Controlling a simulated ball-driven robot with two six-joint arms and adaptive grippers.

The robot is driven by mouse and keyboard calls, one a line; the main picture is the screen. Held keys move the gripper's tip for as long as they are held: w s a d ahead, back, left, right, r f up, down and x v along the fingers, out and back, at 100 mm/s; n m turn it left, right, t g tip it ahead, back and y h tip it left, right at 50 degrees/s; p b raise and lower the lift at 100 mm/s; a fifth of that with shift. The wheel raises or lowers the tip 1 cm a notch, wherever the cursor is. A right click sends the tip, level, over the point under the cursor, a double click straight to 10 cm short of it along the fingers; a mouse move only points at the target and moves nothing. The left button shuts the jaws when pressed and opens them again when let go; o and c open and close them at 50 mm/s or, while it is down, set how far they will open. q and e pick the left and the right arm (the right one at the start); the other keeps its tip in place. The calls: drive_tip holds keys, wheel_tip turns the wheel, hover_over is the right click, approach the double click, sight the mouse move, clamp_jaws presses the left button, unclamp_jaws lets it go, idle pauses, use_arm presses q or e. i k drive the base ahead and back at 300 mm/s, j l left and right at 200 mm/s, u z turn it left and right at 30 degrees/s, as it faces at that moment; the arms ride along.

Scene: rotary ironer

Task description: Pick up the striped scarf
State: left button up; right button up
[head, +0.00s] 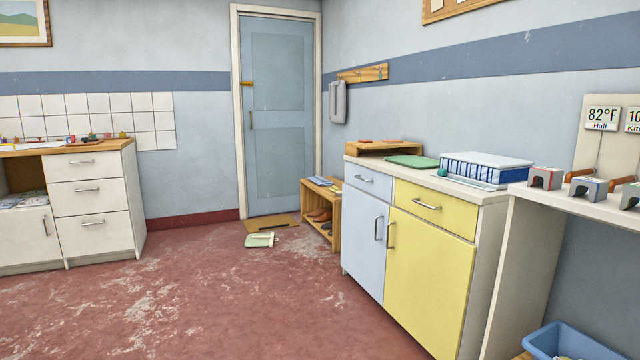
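I cannot pick out a striped scarf with certainty. A blue and white box-like thing (485,168) with stripe-like marks along its front side lies on the cabinet top at the right; I cannot tell whether it is cloth. A grey thing (338,101) hangs from the wooden hook rail (363,74) beside the door, with no clear stripes. Neither of my grippers is in view.
The cabinet (428,272) with blue and yellow fronts stands right. A wooden shoe bench (307,200) is by the closed door (277,125). A pale green thing (260,240) lies on the floor. A blue tub (565,340) is at lower right. The middle floor is clear.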

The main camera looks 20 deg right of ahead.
sight(321, 180)
drive_tip(key=i+l+z, duration=0.1)
drive_tip(key=i+z, duration=0.35)
drive_tip(key=i, duration=4.35)
